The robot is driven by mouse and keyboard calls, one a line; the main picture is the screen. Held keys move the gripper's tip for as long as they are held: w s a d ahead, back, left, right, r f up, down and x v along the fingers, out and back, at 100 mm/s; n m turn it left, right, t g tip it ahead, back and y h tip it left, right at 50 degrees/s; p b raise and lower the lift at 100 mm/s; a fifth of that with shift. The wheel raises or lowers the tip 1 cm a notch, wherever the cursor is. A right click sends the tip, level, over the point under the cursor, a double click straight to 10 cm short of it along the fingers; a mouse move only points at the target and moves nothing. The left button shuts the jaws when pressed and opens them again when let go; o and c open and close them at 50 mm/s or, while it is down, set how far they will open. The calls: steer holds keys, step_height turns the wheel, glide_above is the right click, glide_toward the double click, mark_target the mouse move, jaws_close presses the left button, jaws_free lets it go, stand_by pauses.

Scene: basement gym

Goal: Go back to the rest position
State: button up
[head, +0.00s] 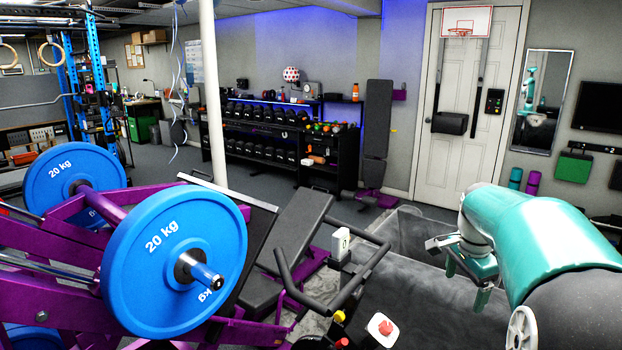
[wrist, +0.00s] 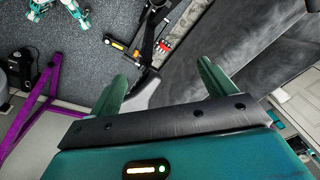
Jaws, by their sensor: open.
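My gripper (head: 468,278) is at the right of the head view, at the end of my teal arm, above a dark grey surface. In the wrist view its two teal fingers (wrist: 160,88) stand well apart with nothing between them. The gripper is open and empty. No object of the task shows in its grasp.
A purple leg-press machine with blue 20 kg plates (head: 175,262) fills the left front. A white post (head: 213,95), a dumbbell rack (head: 265,135) and a white door (head: 465,150) stand farther back.

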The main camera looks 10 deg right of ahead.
steer(key=s+a+n+t, duration=0.1)
steer(key=s+a+n, duration=0.4)
steer(key=a, duration=0.5)
steer(key=s+a+n+t+y, duration=0.1)
steer(key=s+a+n, duration=0.5)
steer(key=a, duration=0.4)
steer(key=s+a+n+t, duration=0.2)
steer(key=s+a+n, duration=0.3)
steer(key=a+n, duration=0.2)
steer(key=a, duration=0.2)
steer(key=shift+s+a, duration=0.25)
steer(key=shift+a, duration=0.15)
steer(key=c, duration=0.9)
steer(key=shift+d, duration=0.25)
steer(key=shift+c, duration=0.6)
